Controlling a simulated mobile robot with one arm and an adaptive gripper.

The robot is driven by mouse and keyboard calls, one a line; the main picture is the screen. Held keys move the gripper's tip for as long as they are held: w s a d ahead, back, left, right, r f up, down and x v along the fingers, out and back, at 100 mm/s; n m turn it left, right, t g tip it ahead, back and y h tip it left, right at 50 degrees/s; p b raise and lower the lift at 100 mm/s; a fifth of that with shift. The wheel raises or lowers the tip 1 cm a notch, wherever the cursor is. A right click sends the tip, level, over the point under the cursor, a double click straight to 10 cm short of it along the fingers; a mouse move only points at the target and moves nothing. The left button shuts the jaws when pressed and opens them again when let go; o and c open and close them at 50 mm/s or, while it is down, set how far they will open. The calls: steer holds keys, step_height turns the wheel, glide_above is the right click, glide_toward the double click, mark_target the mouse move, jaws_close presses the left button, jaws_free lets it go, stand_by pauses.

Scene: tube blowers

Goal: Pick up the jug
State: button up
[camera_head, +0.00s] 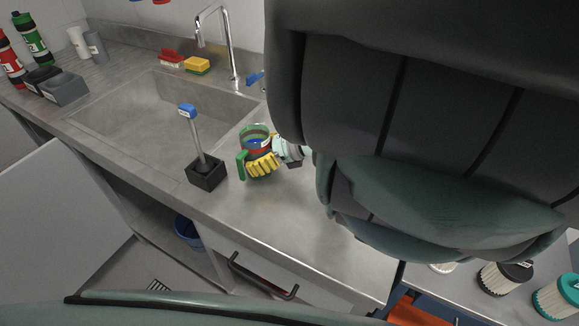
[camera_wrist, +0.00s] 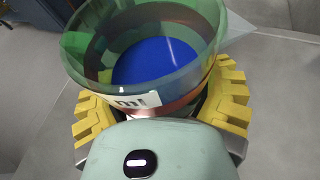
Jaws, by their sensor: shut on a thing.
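The jug (camera_head: 255,133) is a see-through green vessel with a green handle, a coloured band and a white label. It is at the right of the sink, near the counter's front. My gripper (camera_head: 263,165) has yellow ribbed fingers closed around its body. In the wrist view the jug (camera_wrist: 148,45) fills the upper middle, its blue inside bottom showing. The yellow fingers of my gripper (camera_wrist: 163,110) lie on both sides of it. I cannot tell whether the jug touches the counter.
A blue-topped brush (camera_head: 195,135) stands in a black holder (camera_head: 207,173) close left of the jug. The sink (camera_head: 150,105) and tap (camera_head: 228,45) lie behind. Yellow and red sponges (camera_head: 197,65) sit at the back. The counter (camera_head: 290,225) in front is clear.

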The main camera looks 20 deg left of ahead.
mark_target(255, 143)
steer(key=shift+r, duration=0.15)
steer(key=shift+d+r+p, duration=0.15)
steer(key=shift+r+p, duration=0.4)
steer(key=shift+r, duration=1.15)
steer(key=s, duration=0.1)
steer(key=s+d, duration=0.1)
steer(key=s, duration=0.1)
steer(key=shift+d, duration=0.2)
steer(key=s+d+r+p, duration=0.1)
steer(key=s+d, duration=0.4)
steer(key=s, duration=0.6)
steer(key=shift+s+d+r+p, duration=0.15)
steer(key=shift+p, duration=0.35)
